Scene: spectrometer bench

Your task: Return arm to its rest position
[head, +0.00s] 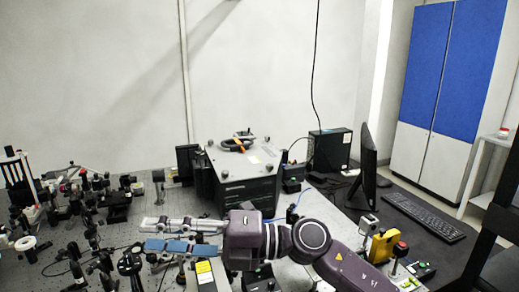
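My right arm comes in from the lower right, and its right gripper (148,234) points left over the optical bench (120,240). Its two fingers, one pale and one with a blue face, lie apart with a gap between them. I see nothing held between them. The gripper is above or in front of small optical mounts; the exact height cannot be told. My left gripper is not in view.
Optical mounts (115,205) crowd the bench's left side. A dark instrument box (245,190) stands behind my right gripper. A monitor (369,168), keyboard (424,215) and yellow device (382,246) are at right. A blue-and-white cabinet (440,80) stands behind.

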